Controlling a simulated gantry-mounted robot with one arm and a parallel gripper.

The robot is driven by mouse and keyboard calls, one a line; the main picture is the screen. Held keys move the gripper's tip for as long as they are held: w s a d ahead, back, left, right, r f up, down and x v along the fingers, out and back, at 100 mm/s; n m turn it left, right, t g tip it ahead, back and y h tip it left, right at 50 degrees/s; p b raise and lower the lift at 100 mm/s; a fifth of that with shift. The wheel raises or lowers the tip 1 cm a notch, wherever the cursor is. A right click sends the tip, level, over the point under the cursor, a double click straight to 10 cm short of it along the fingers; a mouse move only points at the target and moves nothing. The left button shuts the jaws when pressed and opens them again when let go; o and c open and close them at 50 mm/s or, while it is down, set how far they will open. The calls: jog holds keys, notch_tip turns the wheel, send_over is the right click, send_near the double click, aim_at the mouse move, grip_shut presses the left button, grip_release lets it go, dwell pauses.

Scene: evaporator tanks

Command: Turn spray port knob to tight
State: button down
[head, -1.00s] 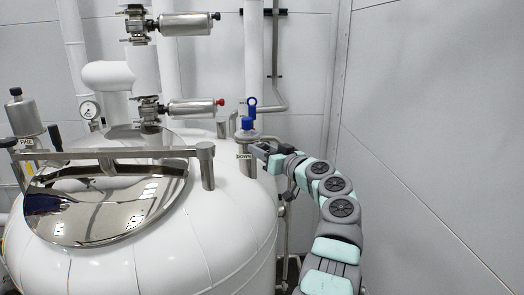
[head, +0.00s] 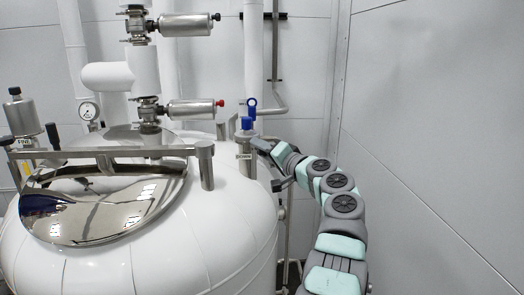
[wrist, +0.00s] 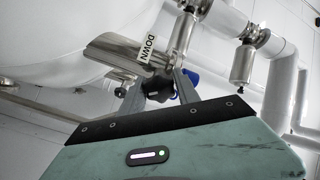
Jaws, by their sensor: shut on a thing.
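The spray port (head: 245,145) is a steel fitting with a blue top on the right shoulder of the white tank; a "DOWN" tag hangs on it. In the wrist view the tag (wrist: 148,47) lies in front of the steel fitting (wrist: 118,50). A dark knob (wrist: 158,86) sits between my fingers. My gripper (wrist: 160,92) is shut on this knob. In the head view my gripper (head: 259,143) meets the right side of the port and hides the knob. The knob's turn mark cannot be read.
The white tank (head: 150,245) has a shiny domed lid (head: 95,210) at left. Pipes stand behind. The wall (head: 430,130) is at right.

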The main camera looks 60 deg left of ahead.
jog(key=m+p, duration=0.1)
jog(key=m, duration=0.5)
jog(key=shift+m, duration=0.3)
jog(key=m+p, duration=0.2)
jog(key=m, duration=0.3)
jog(key=shift+w+r, duration=0.1)
jog(key=m+p, duration=0.1)
jog(key=m, duration=0.2)
jog(key=shift+p, duration=0.4)
jog(key=m+p, duration=0.3)
jog(key=m, duration=0.1)
jog(key=shift+m+p, duration=1.3)
jog(key=shift+m, duration=0.9)
jog(key=shift+f, duration=0.2)
jog(key=c, duration=0.9)
grip_release()
